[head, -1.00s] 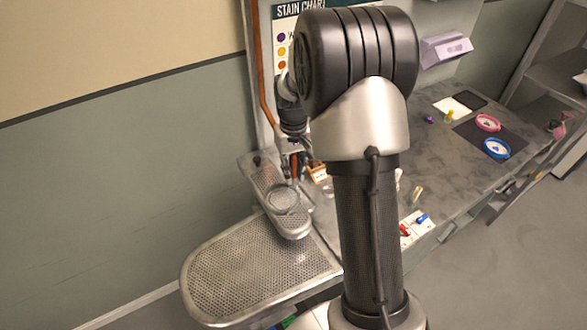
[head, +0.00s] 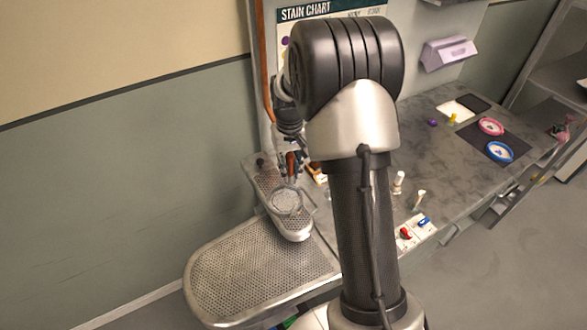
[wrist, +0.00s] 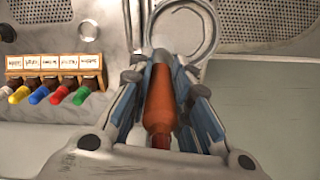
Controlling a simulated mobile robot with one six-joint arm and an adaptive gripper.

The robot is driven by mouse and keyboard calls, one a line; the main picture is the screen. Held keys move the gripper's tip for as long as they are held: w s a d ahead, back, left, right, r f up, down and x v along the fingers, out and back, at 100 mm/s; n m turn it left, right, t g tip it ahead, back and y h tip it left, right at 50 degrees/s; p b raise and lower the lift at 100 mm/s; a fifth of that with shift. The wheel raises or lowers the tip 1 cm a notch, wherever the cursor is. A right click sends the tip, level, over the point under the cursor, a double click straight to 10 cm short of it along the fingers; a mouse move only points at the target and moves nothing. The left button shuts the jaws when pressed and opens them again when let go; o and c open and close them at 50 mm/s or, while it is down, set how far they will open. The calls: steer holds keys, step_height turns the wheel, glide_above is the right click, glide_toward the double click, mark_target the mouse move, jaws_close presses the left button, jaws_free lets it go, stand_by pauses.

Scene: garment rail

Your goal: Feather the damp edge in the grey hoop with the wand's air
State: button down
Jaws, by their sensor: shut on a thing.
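My gripper (wrist: 160,100) is shut on the orange-brown grip of the wand (wrist: 159,105), which lies between the blue-lined fingers in the wrist view. In the head view the wand (head: 291,166) shows as a small reddish upright piece above the small perforated board. The grey hoop (wrist: 185,30) is just past the wand's far end in the wrist view, over perforated metal. In the head view the hoop (head: 286,201) lies on the small perforated board (head: 297,231). The wand's tip is hidden, and I cannot make out a damp edge.
A rack of bottles with coloured caps (wrist: 55,80) stands left of my gripper. A large perforated board (head: 250,275) is in front. Pink (head: 490,126) and blue (head: 499,152) hoops lie on a dark mat at right. A panel with red and blue switches (head: 415,231) sits at the counter's front.

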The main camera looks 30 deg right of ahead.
steer(key=shift+w+a, duration=0.8)
steer(key=shift+a, duration=0.35)
steer(key=shift+a, duration=0.1)
steer(key=shift+s+a, duration=0.1)
steer(key=shift+a, duration=1.05)
steer(key=shift+s+a, duration=0.8)
steer(key=shift+a, duration=0.15)
steer(key=shift+s, duration=0.1)
